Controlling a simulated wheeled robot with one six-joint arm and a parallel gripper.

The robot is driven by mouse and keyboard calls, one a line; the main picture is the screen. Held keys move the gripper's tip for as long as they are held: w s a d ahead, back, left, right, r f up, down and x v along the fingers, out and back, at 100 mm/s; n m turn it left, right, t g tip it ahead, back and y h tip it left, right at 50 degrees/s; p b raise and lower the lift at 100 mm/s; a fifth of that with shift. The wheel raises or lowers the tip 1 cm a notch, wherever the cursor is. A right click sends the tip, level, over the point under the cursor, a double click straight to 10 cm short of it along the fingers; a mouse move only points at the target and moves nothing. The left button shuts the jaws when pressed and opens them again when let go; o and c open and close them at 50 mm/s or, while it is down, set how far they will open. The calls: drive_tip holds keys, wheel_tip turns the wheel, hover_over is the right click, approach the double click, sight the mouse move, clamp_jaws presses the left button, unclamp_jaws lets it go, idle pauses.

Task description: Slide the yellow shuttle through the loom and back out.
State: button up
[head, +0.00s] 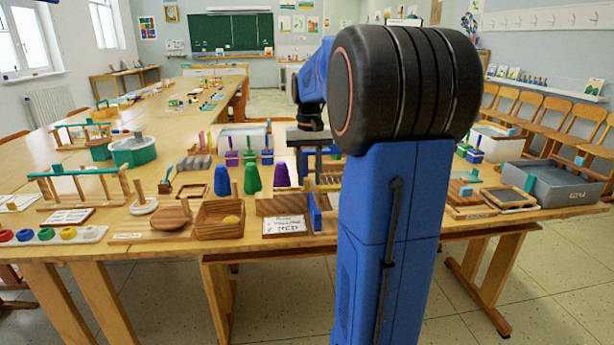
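A small yellow piece (231,219), which looks like the shuttle, lies in a square wooden tray (207,228) near the front edge of the table. To its right stands a low wooden frame (272,206) with slats and an upright blue piece (315,213) at its right end; it may be the loom, but my arm covers part of it. My gripper (306,140) hangs above and behind this frame, up and to the right of the yellow piece and apart from it.
A handwritten card (285,225) stands before the frame. Green and purple cones (252,179) stand behind it. A round wooden piece (170,219) is left of the tray. A grey bin (560,186) is at the right. My arm hides the table's middle.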

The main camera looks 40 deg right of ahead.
drive_tip(key=shift+r, duration=0.1)
wheel_tip(320, 180, up, 17)
idle(0.7)
drive_tip(key=f, duration=1.7)
drive_tip(key=shift+w+a+f, duration=0.15)
drive_tip(key=shift+a, duration=0.15)
clamp_jaws()
